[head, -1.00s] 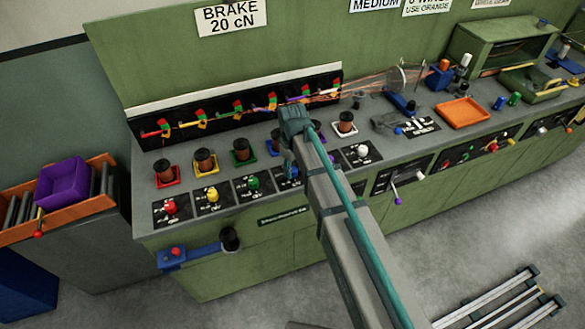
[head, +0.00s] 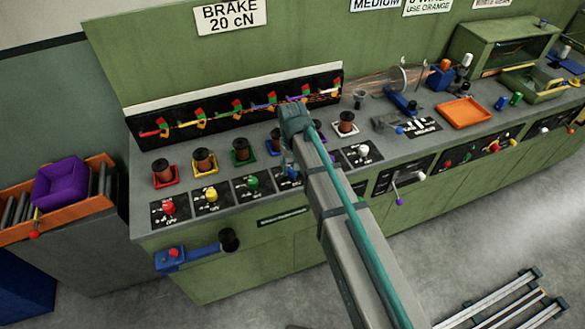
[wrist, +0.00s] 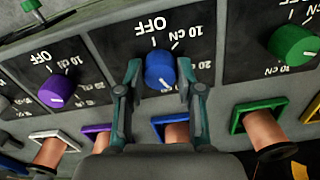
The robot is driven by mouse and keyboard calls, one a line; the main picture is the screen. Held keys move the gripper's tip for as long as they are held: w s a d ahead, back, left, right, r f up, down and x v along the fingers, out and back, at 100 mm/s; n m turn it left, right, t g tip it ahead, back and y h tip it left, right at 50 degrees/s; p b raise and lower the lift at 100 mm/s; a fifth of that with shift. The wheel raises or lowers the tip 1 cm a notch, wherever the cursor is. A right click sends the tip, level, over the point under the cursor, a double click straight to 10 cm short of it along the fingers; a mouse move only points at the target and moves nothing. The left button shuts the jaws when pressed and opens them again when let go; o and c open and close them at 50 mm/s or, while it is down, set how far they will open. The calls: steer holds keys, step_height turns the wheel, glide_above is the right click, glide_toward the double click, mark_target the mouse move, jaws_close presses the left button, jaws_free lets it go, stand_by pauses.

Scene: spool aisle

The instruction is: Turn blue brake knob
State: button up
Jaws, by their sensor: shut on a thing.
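A short white pointer line shows on the knob's lower face. My gripper (wrist: 160,78) is shut on the knob, one finger on each side. In the head view my gripper (head: 287,160) reaches down over the blue station, and my arm hides most of the knob. The label above reads BRAKE 20 cN (head: 230,17).
A purple knob (wrist: 57,90) and a green knob (wrist: 294,45) flank the blue one in the wrist view. Copper spools in coloured square trays, such as the green one (head: 241,150), stand close behind the knobs. Red (head: 168,207) and yellow (head: 212,194) knobs are farther left.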

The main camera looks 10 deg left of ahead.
steer(key=shift+m, duration=0.3)
steer(key=o, duration=1.2)
steer(key=shift+c, duration=0.2)
steer(key=shift+r, duration=0.1)
step_height(320, 180, up, 12)
